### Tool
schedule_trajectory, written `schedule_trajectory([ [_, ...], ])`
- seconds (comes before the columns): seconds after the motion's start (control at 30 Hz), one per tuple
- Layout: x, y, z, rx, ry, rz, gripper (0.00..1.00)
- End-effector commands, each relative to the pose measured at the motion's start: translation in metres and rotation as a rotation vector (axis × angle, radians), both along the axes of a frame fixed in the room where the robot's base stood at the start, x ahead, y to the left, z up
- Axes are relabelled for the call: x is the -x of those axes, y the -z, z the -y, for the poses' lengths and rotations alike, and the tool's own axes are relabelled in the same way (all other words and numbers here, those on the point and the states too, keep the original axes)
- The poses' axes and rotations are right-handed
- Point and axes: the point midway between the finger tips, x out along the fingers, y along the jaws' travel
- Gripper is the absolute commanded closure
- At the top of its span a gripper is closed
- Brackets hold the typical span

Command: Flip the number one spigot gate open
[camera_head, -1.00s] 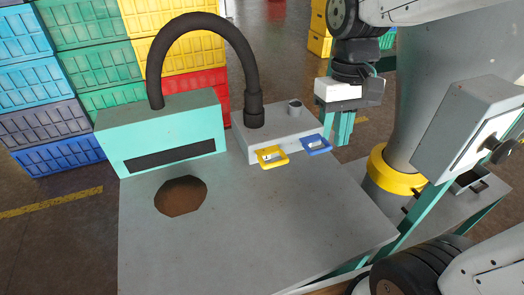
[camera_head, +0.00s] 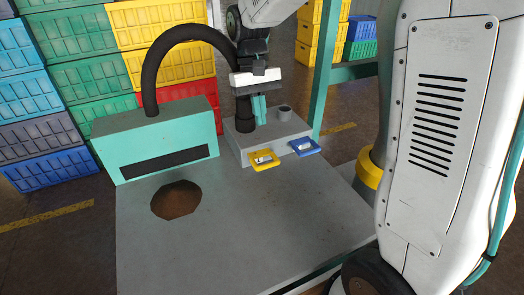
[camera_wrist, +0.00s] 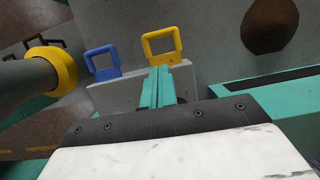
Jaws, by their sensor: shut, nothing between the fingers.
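Two spigot gates with loop handles, one yellow (camera_head: 277,160) and one blue (camera_head: 312,148), stick out from the front of a grey block (camera_head: 238,143). Their labels are too small to read, so I cannot tell which is number one. Both handles also show in the wrist view, the yellow (camera_wrist: 163,60) right of the blue (camera_wrist: 107,74). My gripper (camera_head: 259,121) points down over the block, behind the yellow handle. Its teal fingers (camera_wrist: 159,70) are shut and empty. In the wrist view they point towards the yellow handle; contact is not clear.
A black hose (camera_head: 160,65) arches from the teal box (camera_head: 110,150) to the grey block, close beside my gripper. A short grey pipe stub (camera_head: 285,113) stands on the block. The grey tabletop (camera_head: 250,225) has a brown round opening (camera_head: 177,200) and is otherwise clear.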

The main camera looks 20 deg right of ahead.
Motion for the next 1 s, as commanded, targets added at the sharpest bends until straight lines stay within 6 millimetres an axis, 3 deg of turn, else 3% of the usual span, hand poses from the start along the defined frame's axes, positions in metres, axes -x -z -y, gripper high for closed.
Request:
schedule_trajectory([
  [0.17, 0.002, 0.007, 0.000, 0.000, 0.000, -0.001, 1.00],
  [0.7, 0.028, 0.087, -0.001, 0.000, -0.001, -0.002, 1.00],
  [1.0, 0.031, 0.096, -0.001, 0.000, -0.001, 0.000, 1.00],
])
